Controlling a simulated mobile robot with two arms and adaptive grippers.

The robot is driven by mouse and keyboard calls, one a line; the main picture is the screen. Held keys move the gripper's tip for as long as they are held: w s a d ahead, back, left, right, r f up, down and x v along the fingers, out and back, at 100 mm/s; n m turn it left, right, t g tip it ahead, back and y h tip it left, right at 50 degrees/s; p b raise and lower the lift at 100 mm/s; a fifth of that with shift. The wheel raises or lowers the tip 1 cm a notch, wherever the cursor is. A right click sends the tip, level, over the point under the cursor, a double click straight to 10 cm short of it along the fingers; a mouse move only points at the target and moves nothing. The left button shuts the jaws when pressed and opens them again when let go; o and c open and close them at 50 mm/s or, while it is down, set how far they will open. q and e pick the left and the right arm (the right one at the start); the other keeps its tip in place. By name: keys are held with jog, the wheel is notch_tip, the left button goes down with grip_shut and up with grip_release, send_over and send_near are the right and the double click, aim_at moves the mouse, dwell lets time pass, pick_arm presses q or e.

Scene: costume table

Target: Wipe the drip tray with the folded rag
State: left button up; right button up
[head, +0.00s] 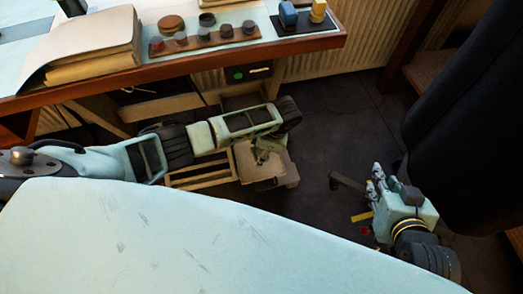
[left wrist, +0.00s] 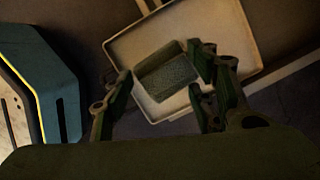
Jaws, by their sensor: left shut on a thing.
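The folded rag (left wrist: 167,70) is a grey-green, rough-textured rectangle in the left wrist view. It is between the fingers of my left gripper (left wrist: 163,84), which is shut on it. The drip tray (left wrist: 132,47) is a pale, rimmed square behind the rag. I cannot tell whether rag and tray touch. In the head view my left gripper (head: 264,152) points down over the pale tray (head: 246,168), below the table edge, and hides part of it; the rag cannot be made out there. My right gripper (head: 376,186) is at the lower right, away from the tray; its opening is unclear.

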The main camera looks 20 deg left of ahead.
pick_arm(q)
jog(key=shift+r+p, duration=0.7)
jog(key=shift+p, duration=0.05)
jog(key=shift+r+p, duration=0.3)
jog(key=shift+p, duration=0.15)
jog(key=shift+r+p, duration=0.3)
jog(key=shift+p, duration=0.1)
pick_arm(e)
jog(key=s+d+f+g+h, duration=0.1)
jog(key=s+d+f+g, duration=0.1)
jog(key=s, duration=0.4)
jog(key=s+d+f+g, duration=0.2)
jog(key=s+f+g, duration=0.1)
jog(key=s, duration=0.3)
jog(key=shift+s+d+g+h, duration=0.3)
jog(key=shift+g+h, duration=0.1)
jog(key=shift+g, duration=0.5)
jog(key=shift+f, duration=0.15)
